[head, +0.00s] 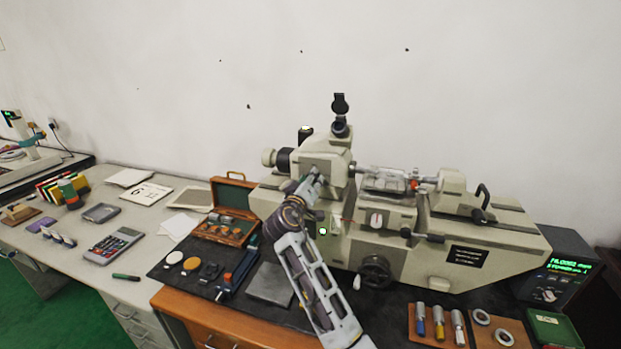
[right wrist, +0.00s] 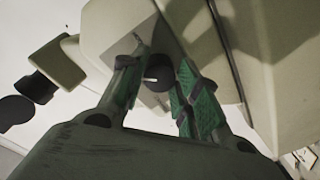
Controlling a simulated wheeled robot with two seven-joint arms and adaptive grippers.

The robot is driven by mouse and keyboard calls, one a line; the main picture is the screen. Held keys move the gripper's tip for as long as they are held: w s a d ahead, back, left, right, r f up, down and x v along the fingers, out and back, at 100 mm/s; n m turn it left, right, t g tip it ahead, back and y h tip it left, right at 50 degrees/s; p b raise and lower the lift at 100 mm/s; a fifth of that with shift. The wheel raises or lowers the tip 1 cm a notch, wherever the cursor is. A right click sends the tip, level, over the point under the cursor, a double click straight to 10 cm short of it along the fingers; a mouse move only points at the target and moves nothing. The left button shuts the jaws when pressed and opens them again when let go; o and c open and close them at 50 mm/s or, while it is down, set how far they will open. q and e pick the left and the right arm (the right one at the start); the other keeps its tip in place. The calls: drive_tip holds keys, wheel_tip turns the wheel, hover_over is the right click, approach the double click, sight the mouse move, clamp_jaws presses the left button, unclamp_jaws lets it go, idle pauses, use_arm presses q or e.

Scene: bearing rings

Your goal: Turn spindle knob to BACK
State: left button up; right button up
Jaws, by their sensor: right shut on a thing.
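The pale beige measuring machine (head: 400,245) stands on the dark mat. My right gripper (head: 312,180) reaches up to the front of its left head block. In the right wrist view, the green-padded fingers (right wrist: 160,72) are shut on a small dark round knob with a white mark (right wrist: 158,76), on the machine's beige face. I take this to be the spindle knob; in the head view the gripper and wrist hide it. I cannot read its setting. My left gripper is not in view.
A display box with green text (head: 562,272) stands at the right; the text is too small to read. A black handwheel (head: 375,271) sits low on the machine's front.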

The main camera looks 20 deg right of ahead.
drive_tip(key=n+p, duration=0.1)
drive_tip(key=n, duration=0.1)
drive_tip(key=n+p, duration=0.1)
drive_tip(key=n, duration=0.1)
drive_tip(key=shift+r+n+p, duration=0.2)
drive_tip(key=shift+n+p, duration=0.1)
drive_tip(key=shift+p, duration=0.1)
drive_tip(key=shift+f+n+p, duration=0.1)
drive_tip(key=shift+n+p, duration=0.5)
drive_tip(key=shift+n, duration=0.9)
drive_tip(key=o, duration=1)
drive_tip(key=shift+a, duration=0.1)
drive_tip(key=shift+s, duration=0.1)
drive_tip(key=shift+v, duration=5.9)
drive_tip(key=shift+a, duration=0.15)
